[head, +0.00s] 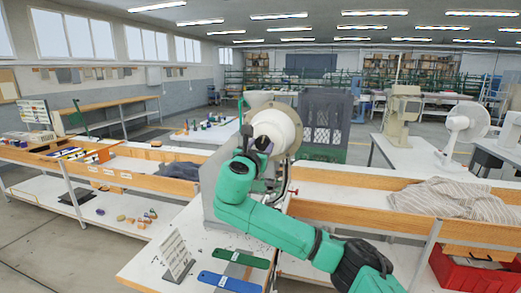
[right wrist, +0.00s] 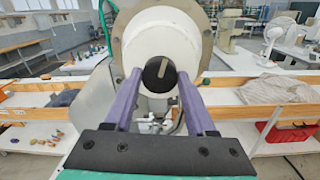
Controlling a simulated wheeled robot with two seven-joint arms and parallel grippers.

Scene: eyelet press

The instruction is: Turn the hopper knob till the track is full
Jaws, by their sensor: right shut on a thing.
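The hopper (head: 284,125) is a round cream-white drum on the press in the middle of the head view. It fills the upper middle of the right wrist view (right wrist: 200,22). Its knob (right wrist: 158,70) is round and black with a pale line that looks slightly tilted. My right gripper (head: 263,145) reaches the drum's front. In the right wrist view its two purple fingers (right wrist: 159,80) are shut on the knob, one on each side. The track cannot be made out clearly behind my arm and fingers. My left gripper is not in view.
The press stands on a white table with a small sign (head: 176,257), a green strip (head: 240,258) and a blue strip (head: 229,282). A grey cloth (head: 455,200) lies on the right bench. A red bin (head: 475,272) stands below it. Small parts (head: 138,219) lie on the left lower shelf.

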